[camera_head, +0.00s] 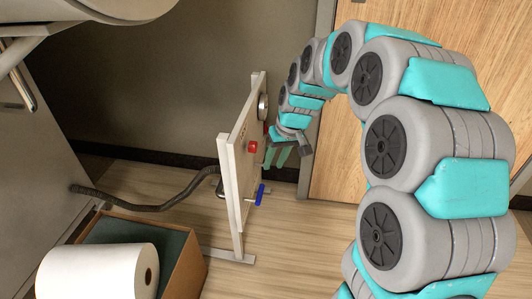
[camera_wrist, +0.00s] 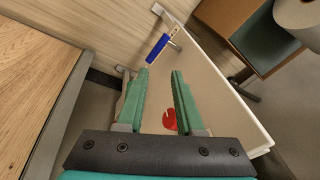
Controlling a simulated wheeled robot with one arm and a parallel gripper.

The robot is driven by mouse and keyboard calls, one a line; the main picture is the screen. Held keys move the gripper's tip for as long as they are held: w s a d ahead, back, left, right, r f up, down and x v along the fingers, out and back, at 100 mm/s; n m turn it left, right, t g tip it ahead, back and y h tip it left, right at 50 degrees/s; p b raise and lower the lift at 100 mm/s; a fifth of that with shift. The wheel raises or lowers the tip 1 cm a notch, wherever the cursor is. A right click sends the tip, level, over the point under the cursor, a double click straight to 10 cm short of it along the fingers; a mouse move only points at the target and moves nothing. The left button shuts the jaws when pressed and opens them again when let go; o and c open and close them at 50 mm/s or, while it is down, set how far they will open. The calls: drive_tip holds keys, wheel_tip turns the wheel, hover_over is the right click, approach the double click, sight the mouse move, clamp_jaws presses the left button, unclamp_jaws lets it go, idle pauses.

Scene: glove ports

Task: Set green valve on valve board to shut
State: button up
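The pale valve board (camera_head: 232,185) stands upright left of my gripper (camera_head: 276,157) in the head view. It carries a red valve part (camera_head: 253,147) and, lower, a blue lever handle (camera_head: 260,195). In the wrist view the board (camera_wrist: 222,99) lies beyond my gripper (camera_wrist: 160,77), whose two green fingers are apart with nothing seen between their tips. The blue handle (camera_wrist: 157,48) is just past the fingertips, and the red part (camera_wrist: 170,120) is partly hidden by the right finger. I cannot make out a green valve apart from my green fingers. Contact with the board cannot be told.
A round gauge-like part (camera_head: 262,107) sits high on the board. A dark hose (camera_head: 150,206) runs from its back to a grey cabinet (camera_head: 40,120). A cardboard box (camera_head: 186,272) and a white roll (camera_head: 98,272) stand front left. A wooden door (camera_head: 340,150) is behind my arm.

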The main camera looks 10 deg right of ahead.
drive_tip(key=w+d+f+t, duration=0.1)
drive_tip(key=w+f, duration=0.3)
drive_tip(key=w, duration=0.5)
drive_tip(key=w+f+t, duration=0.1)
drive_tip(key=w+f, duration=0.3)
drive_tip(key=w, duration=0.4)
drive_tip(key=p+x, duration=0.1)
drive_tip(key=x, duration=0.6)
drive_tip(key=shift+w+f, duration=0.25)
drive_tip(key=shift+w, duration=0.25)
clamp_jaws()
